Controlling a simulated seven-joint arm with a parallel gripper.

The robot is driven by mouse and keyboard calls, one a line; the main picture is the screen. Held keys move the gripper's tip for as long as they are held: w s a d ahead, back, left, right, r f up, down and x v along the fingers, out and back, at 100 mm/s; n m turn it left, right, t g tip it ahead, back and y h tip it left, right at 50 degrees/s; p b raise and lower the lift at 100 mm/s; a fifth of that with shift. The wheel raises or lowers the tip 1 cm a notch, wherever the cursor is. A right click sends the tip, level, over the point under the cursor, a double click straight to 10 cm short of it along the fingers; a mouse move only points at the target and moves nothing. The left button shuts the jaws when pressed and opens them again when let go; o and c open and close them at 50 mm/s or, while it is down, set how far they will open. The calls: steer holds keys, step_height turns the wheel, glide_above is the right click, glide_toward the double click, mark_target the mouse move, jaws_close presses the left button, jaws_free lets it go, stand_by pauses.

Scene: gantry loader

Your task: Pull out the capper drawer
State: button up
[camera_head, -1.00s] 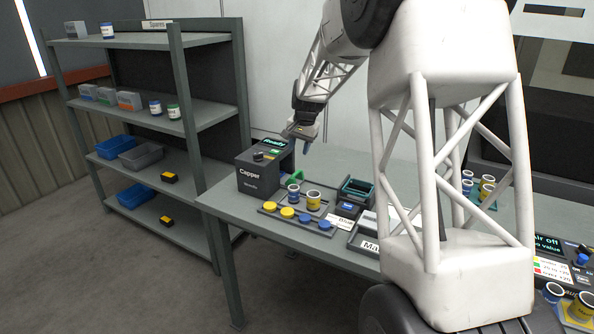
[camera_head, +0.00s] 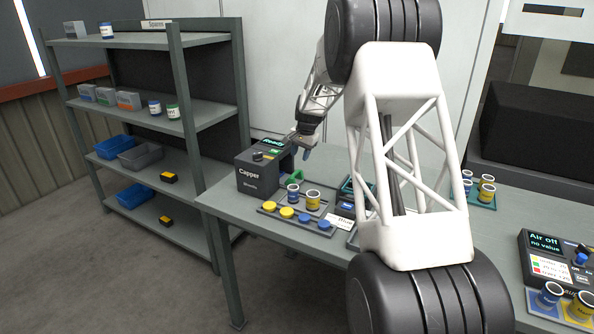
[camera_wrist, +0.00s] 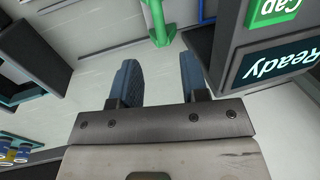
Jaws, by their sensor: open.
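The capper (camera_head: 262,178) is a dark grey box with a lit "Ready" display, standing at the left end of the workbench. Its green drawer handle (camera_head: 294,177) shows low on its right side. In the wrist view the green handle (camera_wrist: 160,22) lies beyond the fingertips at the top, and the capper's display (camera_wrist: 275,62) is at the right. My gripper (camera_head: 306,150) is above the bench, just right of the capper and above the handle. In the wrist view my gripper's two blue fingers (camera_wrist: 158,75) are apart with nothing between them.
Yellow and blue caps (camera_head: 287,212) lie in a row on a tray before the capper. A blue-labelled jar (camera_head: 293,193) and a yellow-labelled jar (camera_head: 313,200) stand behind them, near the handle. Shelves (camera_head: 150,100) stand left of the bench.

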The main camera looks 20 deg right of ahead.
mark_target(297, 172)
steer(key=shift+w+a+f, duration=0.2)
steer(key=shift+f, duration=1.1)
steer(key=shift+w+a+f, duration=0.15)
steer(key=shift+f, duration=1.1)
steer(key=shift+w+a+f, duration=0.2)
steer(key=shift+f, duration=1.1)
steer(key=shift+c, duration=0.4)
jaws_close()
